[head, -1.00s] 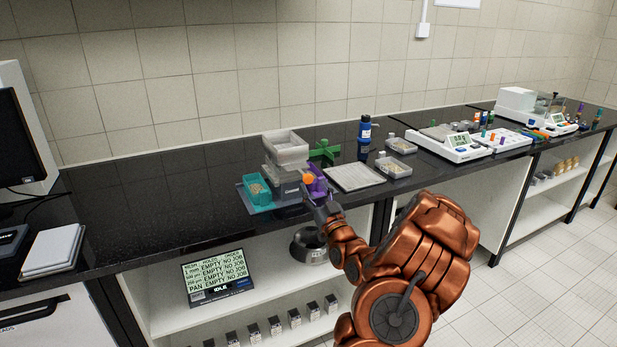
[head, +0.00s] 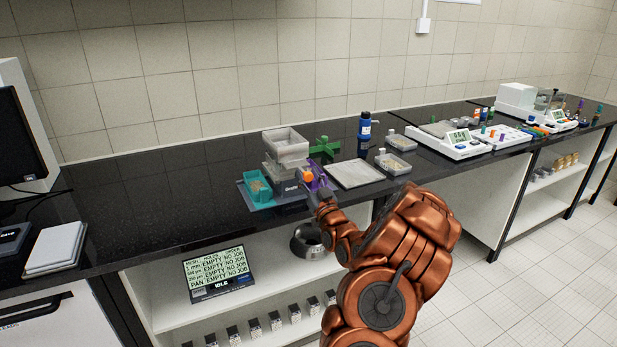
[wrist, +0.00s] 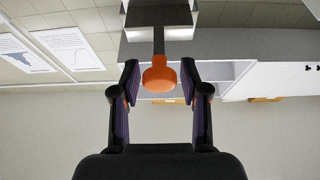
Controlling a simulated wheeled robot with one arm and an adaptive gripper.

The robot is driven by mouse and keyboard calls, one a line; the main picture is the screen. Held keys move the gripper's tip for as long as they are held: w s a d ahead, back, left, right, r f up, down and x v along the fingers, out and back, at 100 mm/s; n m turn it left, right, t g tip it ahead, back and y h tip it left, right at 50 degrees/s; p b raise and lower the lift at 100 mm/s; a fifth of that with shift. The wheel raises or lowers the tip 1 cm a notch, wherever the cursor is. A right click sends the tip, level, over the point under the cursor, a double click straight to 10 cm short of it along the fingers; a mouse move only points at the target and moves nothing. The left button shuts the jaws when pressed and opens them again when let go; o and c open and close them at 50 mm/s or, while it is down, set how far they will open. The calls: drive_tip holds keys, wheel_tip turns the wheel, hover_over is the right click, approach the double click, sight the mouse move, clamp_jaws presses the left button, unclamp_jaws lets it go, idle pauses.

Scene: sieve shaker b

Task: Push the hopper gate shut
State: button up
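The hopper (head: 285,145) is a pale grey open box on top of a grey unit on the bench in the head view. An orange knob (head: 308,176) sticks out at its right side, by my purple-lined fingers (head: 318,178). In the wrist view the orange knob (wrist: 158,75) sits on the end of a dark flat bar (wrist: 158,40), which runs away from me. My gripper (wrist: 159,78) is open, one finger on each side of the knob, with a narrow gap visible on both sides. How far the gate extends inside the hopper is hidden.
A teal tray (head: 257,188) stands left of the hopper unit. A green cross-shaped piece (head: 324,146), a pale flat tray (head: 354,174) and a blue bottle (head: 365,127) stand to the right. A display (head: 218,272) reads IDLE on the shelf below.

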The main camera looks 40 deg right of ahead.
sight(301, 169)
clamp_jaws()
idle(0.3)
drive_tip(key=w+b, duration=0.1)
drive_tip(key=w+d+b, duration=0.1)
drive_tip(key=w+b, duration=0.1)
drive_tip(key=w, duration=0.1)
drive_tip(key=shift+d+f, duration=0.2)
drive_tip(key=shift+d, duration=0.05)
drive_tip(key=shift+w+d+r+b, duration=0.1)
drive_tip(key=shift+w+b, duration=0.3)
drive_tip(key=shift+w+r, duration=0.1)
drive_tip(key=shift+r, duration=0.1)
drive_tip(key=shift+o, duration=1.7)
unclamp_jaws()
drive_tip(key=shift+w+d+f, duration=0.1)
